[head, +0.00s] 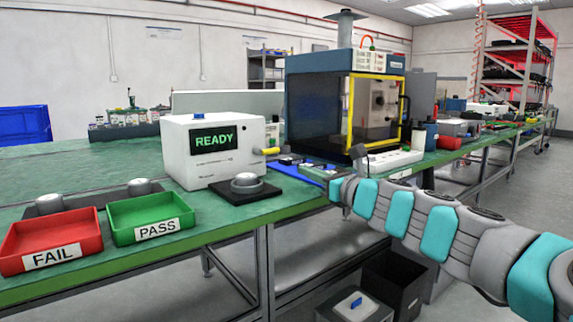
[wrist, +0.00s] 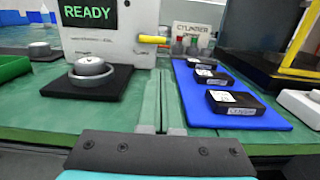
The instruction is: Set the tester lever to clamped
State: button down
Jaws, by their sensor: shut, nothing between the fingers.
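The tester (head: 205,155) is a white box on the green bench with a screen reading READY; it also shows in the wrist view (wrist: 110,40). Its lever has a yellow handle (head: 270,151) on the right side. In the wrist view the yellow handle (wrist: 152,39) lies about level, pointing right. My gripper (wrist: 162,78) is shut and empty, below and in front of the handle, apart from it. In the head view my arm comes in from the right and its end is near the bench edge; the fingers are hard to make out there.
A round metal part (wrist: 90,67) sits on a black pad before the tester. A blue mat (wrist: 235,112) with several black devices lies to the right. Red FAIL (head: 52,238) and green PASS (head: 150,215) trays stand left. A blue-framed chamber (head: 315,105) stands behind.

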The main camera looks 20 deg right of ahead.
aim_at(267, 151)
jog(key=shift+x, duration=5)
jog(key=shift+d+r+n, duration=0.15)
jog(key=shift+r+n, duration=0.2)
jog(key=shift+n, duration=0.75)
jog(key=shift+d+r+n, duration=0.1)
jog(key=shift+r+n, duration=0.4)
jog(key=shift+n, duration=0.6)
notch_tip(267, 151, up, 2)
jog(key=n, duration=0.5)
jog(key=shift+n, duration=0.3)
jog(key=shift+s+a+r+n+g+y+b, duration=0.15)
jog(key=shift+a+r+n+b, duration=0.35)
jog(key=shift+n, duration=1)
jog(key=shift+s+a+r+n+g+y+b, duration=0.1)
jog(key=shift+a+r+n+b, duration=0.4)
jog(key=shift+n, duration=1)
jog(key=shift+s+a+r+n+g+y+b, duration=0.2)
jog(key=shift+n+b, duration=0.45)
jog(key=shift+n, duration=0.85)
jog(key=shift+w+r, duration=0.1)
